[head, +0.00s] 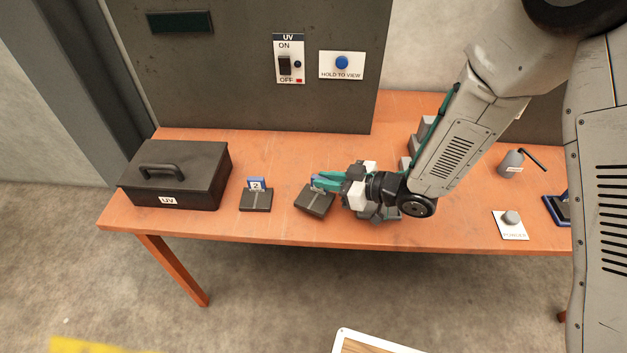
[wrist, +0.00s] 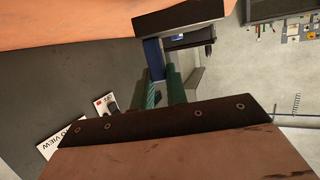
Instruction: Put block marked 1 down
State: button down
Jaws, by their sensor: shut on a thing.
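My gripper (head: 328,183) is over the front middle of the table, shut on the blue upright tab of a dark block (head: 315,202). The block looks tilted; I cannot tell whether its base touches the table. Its number is hidden. In the wrist view the teal fingers (wrist: 164,88) close on the blue tab (wrist: 153,60), with the dark base (wrist: 180,20) beyond. A similar dark block marked 2 (head: 256,200) stands on the table to the left, apart from the held one.
The orange table (head: 285,228) has a black lidded UV box (head: 175,170) at its left. Grey blocks (head: 425,130) stand behind my arm. A powder card (head: 510,225) and a grey bottle (head: 511,163) are at right. A dark panel with a UV switch (head: 289,60) stands at the back.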

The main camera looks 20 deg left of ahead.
jog(key=shift+w+a+f, duration=0.2)
jog(key=shift+w+a, duration=0.45)
jog(key=shift+a, duration=0.25)
notch_tip(320, 180, down, 3)
jog(key=shift+f, duration=0.2)
jog(key=c, duration=1.4)
grip_release()
jog(key=shift+f, duration=0.1)
jog(key=shift+r, duration=0.2)
jog(key=v, duration=1.2)
jog(key=shift+d, duration=0.1)
